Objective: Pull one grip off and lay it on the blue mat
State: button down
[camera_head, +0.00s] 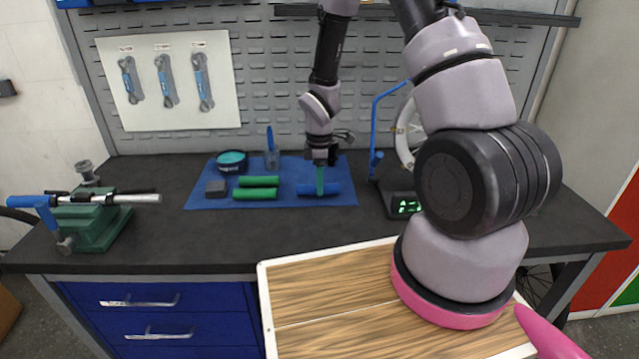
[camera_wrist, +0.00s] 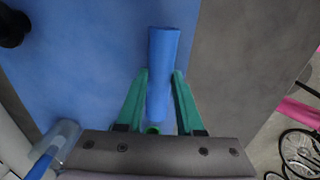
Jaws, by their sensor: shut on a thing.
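The blue mat (camera_head: 220,200) lies flat on the dark bench top. A blue grip (camera_head: 332,188) lies at the mat's right part, and it also shows as a tube in the wrist view (camera_wrist: 163,60). My gripper (camera_head: 320,192) points down over the blue grip, with its green fingers (camera_wrist: 160,75) on either side of the tube, shut on it. The grip looks to be on or just above the mat; I cannot tell which. A bare metal handlebar (camera_head: 140,198) is held in the green vise (camera_head: 90,228) at the left.
Two green grips (camera_head: 258,181) (camera_head: 255,194) lie on the mat, left of my gripper. A display box (camera_head: 404,206) and a blue stand (camera_head: 377,130) are to the right.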

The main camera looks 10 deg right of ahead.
jog(key=shift+f, duration=0.6)
dwell(0.8)
jog(key=shift+c, duration=2.3)
grip_release()
jog(key=shift+r, duration=0.1)
